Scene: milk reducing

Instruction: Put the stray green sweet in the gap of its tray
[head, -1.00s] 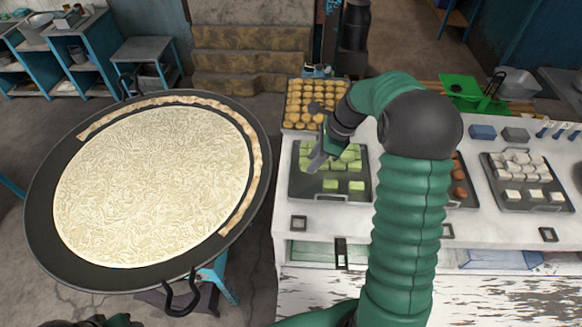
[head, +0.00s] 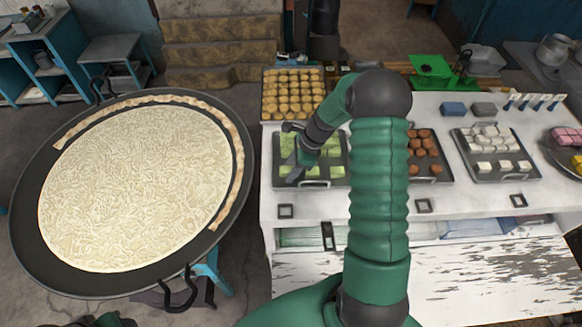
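The dark tray (head: 341,181) of pale green sweets (head: 333,144) lies on the white counter, left of the brown sweets. My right gripper (head: 288,154) is over the left part of this tray. Its two grey fingers look spread apart, with nothing visible held between them. The gripper and forearm cover much of the tray, so the gap is not clear. Some green sweets show near the front edge (head: 311,170), but I cannot tell which one is the stray. My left gripper is not in view.
A tray of round golden sweets (head: 293,92) sits behind the green tray. Trays of brown sweets (head: 421,143) and white sweets (head: 490,137) stand to the right. A large round pan (head: 130,285) stands at left.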

